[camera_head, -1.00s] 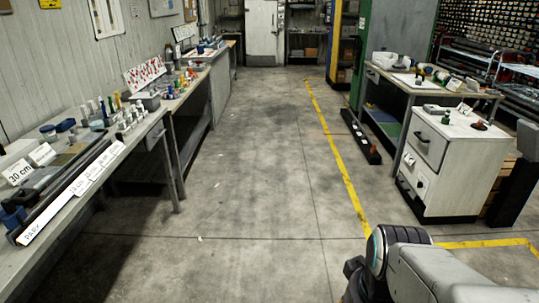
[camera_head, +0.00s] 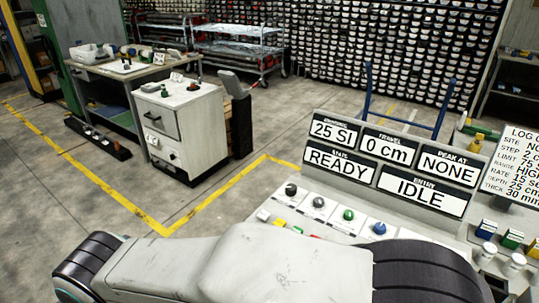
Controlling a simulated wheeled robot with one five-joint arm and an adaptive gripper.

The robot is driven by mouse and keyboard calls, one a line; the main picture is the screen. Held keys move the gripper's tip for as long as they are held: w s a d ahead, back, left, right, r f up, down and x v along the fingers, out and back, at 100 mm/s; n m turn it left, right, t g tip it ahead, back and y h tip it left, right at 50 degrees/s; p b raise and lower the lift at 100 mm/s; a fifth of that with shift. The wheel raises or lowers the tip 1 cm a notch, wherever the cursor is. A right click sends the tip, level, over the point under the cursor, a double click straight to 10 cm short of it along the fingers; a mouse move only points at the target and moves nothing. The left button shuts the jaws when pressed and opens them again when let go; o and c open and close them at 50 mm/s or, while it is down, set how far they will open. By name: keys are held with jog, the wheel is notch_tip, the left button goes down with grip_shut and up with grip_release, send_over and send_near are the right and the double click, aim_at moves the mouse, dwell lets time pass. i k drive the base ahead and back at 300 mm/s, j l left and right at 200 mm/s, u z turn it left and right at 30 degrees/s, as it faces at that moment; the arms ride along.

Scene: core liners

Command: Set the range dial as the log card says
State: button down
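A console (camera_head: 305,180) at right centre carries a row of dials: a black knob (camera_head: 291,189), a dark knob (camera_head: 318,202), a green knob (camera_head: 348,214) and a blue knob (camera_head: 379,228). Their labels and settings are too small to read, so I cannot tell which is the range dial. The log card (camera_head: 513,165) stands tilted at the right edge, partly cut off; its range line appears to read HIGH. My arm (camera_head: 240,265) crosses the bottom, hiding the console's near part. My gripper is not in view.
Display plates (camera_head: 388,160) above the dials read 25 SI, 0 cm, NONE, READY and IDLE. Coloured blocks and white-topped items (camera_head: 513,240) stand at the right. A white cabinet (camera_head: 180,125) stands left, with a workbench (camera_head: 120,70) behind. Yellow-lined floor between is clear.

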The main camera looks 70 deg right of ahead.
aim_at(349, 214)
jog(key=z, duration=3.5)
